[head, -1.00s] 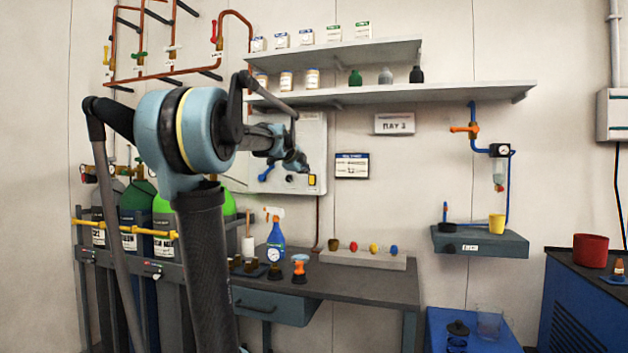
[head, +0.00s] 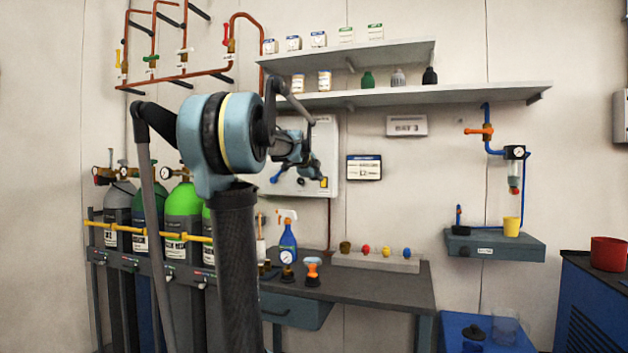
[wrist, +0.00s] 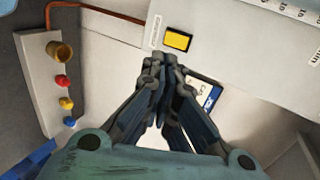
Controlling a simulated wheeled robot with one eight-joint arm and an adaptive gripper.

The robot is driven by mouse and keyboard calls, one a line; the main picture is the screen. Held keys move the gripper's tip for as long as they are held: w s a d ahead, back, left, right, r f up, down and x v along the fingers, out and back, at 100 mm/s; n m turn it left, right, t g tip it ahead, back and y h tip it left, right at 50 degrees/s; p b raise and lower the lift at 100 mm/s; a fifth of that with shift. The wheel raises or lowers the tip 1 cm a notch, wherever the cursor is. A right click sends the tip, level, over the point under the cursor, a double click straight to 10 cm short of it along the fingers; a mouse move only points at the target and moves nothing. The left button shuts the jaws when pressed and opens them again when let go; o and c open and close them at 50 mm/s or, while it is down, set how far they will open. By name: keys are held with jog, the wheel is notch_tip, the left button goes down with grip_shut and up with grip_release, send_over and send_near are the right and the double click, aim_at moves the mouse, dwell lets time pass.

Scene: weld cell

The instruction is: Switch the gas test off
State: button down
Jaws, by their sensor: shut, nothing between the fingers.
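A pale box (head: 329,140) hangs on the wall under the shelves. It has a small yellow rectangular part in a dark frame (head: 324,182) at its lower right, which looks like a switch. In the wrist view this yellow part (wrist: 178,40) is just beyond my fingertips, with a small label beside it that I cannot read. My gripper (head: 312,168) is in front of the box, and it shows shut and empty in the wrist view (wrist: 165,62). I cannot tell whether the fingertips touch the box. A blue lever-like part (head: 276,178) shows at the box's lower left.
A workbench (head: 375,290) stands below, with a blue spray bottle (head: 288,240) and a rail of coloured knobs (head: 375,260). Gas cylinders (head: 183,215) stand at left behind a yellow bar. Shelves (head: 400,96) jut out above the box. A notice (head: 364,167) hangs to its right.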

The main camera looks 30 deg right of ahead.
jog(key=shift+w+r+x, duration=0.1)
jog(key=shift+r+x, duration=0.1)
jog(key=shift+x, duration=1.55)
jog(key=shift+w+r+x, duration=0.1)
jog(key=shift+r+x, duration=0.05)
jog(key=shift+x, duration=1.65)
jog(key=shift+r+x, duration=0.2)
jog(key=shift+x, duration=1.55)
jog(key=shift+d, duration=0.25)
